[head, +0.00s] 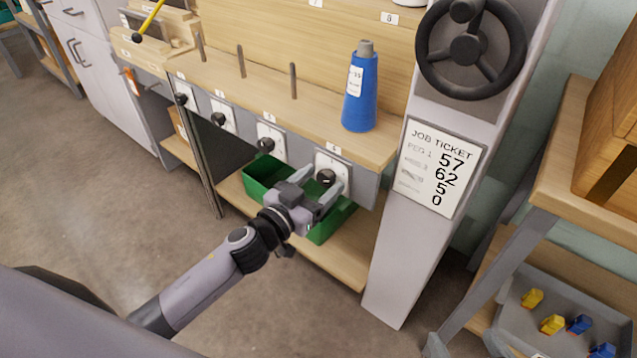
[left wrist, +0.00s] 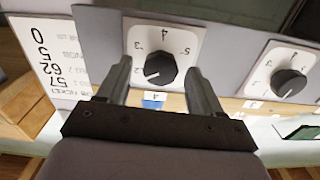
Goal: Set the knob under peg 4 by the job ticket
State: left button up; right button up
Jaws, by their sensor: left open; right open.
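The knob under peg 4 (head: 327,178) is black on a white numbered dial plate, below the label 4 and a blue thread cone (head: 360,92). My left gripper (head: 322,182) is open, with its fingers around the front of this knob. In the left wrist view, the knob (left wrist: 160,69) shows between and beyond the open fingers (left wrist: 160,85); contact cannot be told. Its white mark points toward the lower left, near the 2. The job ticket (head: 440,168) on the grey post reads 57, 62, 5, 0 downward; some row labels are faint.
Knobs under pegs 1 to 3 line the same front panel, the nearest (head: 271,145) to the left. Green bins (head: 262,172) stand on the shelf below. A black handwheel (head: 470,48) sits above the ticket. A cart with a grey tray (head: 540,290) stands at right.

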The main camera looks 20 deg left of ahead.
pick_arm(q)
jog(key=c, duration=1.1)
jog(key=shift+o, duration=0.2)
